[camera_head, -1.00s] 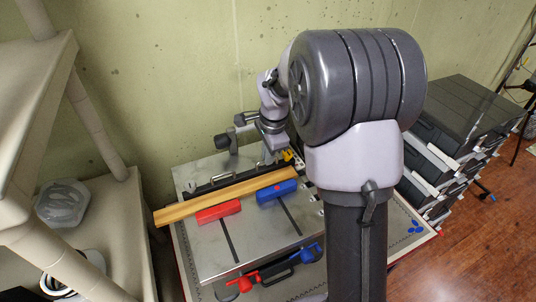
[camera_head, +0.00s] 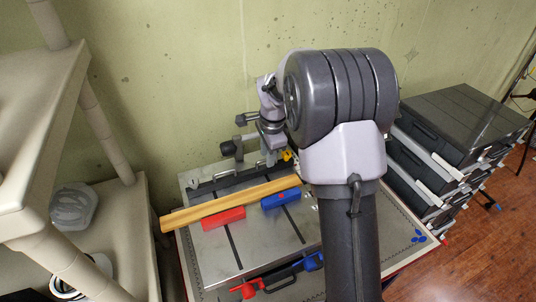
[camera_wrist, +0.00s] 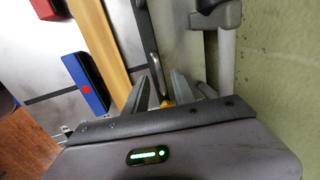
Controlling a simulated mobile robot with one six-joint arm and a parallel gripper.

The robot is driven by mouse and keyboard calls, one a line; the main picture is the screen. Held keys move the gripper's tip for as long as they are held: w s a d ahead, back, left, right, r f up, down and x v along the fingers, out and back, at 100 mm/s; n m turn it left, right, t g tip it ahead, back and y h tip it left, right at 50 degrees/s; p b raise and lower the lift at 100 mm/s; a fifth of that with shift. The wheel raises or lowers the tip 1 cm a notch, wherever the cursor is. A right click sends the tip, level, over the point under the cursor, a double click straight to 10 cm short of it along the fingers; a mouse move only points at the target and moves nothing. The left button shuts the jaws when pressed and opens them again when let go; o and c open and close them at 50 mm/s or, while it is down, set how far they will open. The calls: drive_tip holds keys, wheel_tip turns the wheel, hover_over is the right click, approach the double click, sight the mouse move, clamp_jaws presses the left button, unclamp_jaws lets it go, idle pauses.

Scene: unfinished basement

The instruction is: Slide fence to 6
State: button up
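A metal-topped work table (camera_head: 255,245) stands against the wall. A long wooden bar (camera_head: 230,204) lies across it, with a red block (camera_head: 223,217) and a blue block (camera_head: 281,198) along its near side; the wrist view shows the bar (camera_wrist: 104,38) and blue block (camera_wrist: 86,83) too. A dark rail (camera_head: 232,178) runs behind the bar; I cannot tell which part is the fence. My gripper (camera_wrist: 160,95) is open, its grey fingers apart beside the bar near the rail. A small yellow part (camera_wrist: 168,103) shows between them. No number marks are readable.
A beige shelf unit (camera_head: 105,130) stands at the left. Stacked dark drawers (camera_head: 465,115) stand at the right. Red and blue handles (camera_head: 280,277) are on the table's front. A grey upright part (camera_head: 240,145) stands behind the rail, close to my arm.

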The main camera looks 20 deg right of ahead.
drive_tip(key=s+r+p, duration=0.3)
drive_tip(key=r+p, duration=0.1)
drive_tip(key=r, duration=1.3)
drive_tip(key=shift+s, duration=0.2)
